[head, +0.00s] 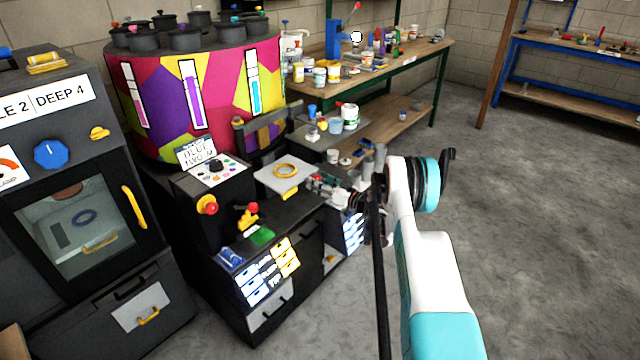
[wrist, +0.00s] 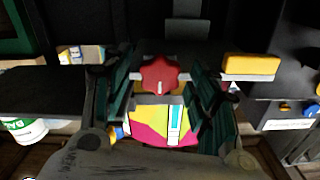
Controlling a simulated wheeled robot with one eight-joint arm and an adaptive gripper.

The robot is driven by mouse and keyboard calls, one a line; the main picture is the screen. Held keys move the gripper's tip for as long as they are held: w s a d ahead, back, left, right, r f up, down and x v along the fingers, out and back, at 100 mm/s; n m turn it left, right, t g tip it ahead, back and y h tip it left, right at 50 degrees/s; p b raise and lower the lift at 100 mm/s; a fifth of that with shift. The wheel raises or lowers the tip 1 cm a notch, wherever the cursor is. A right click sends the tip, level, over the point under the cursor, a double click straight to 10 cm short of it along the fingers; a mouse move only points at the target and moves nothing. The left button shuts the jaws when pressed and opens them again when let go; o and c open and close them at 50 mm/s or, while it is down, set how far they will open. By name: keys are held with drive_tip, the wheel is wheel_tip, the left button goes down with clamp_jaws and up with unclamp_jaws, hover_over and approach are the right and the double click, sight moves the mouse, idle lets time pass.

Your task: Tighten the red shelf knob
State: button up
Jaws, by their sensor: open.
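In the wrist view, a red lobed knob (wrist: 160,75) sits between the two dark fingers of my gripper (wrist: 163,78). The fingers are open, with a gap visible on each side of the knob. I see no clear contact. In the head view, my gripper (head: 350,196) is at the end of the white and teal arm, beside the black cabinet's right side. Its fingers are small and cluttered there, and I cannot pick out the shelf knob in that view.
The multicoloured drum machine (head: 205,95) and the dark oven (head: 85,215) stand left. Red-topped controls (head: 207,204) are on the black cabinet. A workbench (head: 400,62) with several pots stands behind. The grey floor (head: 540,220) at right is clear. A yellow-topped block (wrist: 250,67) lies right of the fingers.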

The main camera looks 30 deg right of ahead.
drive_tip(key=c, duration=1.1)
drive_tip(key=shift+o, duration=0.2)
drive_tip(key=shift+m, duration=14)
drive_tip(key=o, duration=1.1)
drive_tip(key=shift+c, duration=0.2)
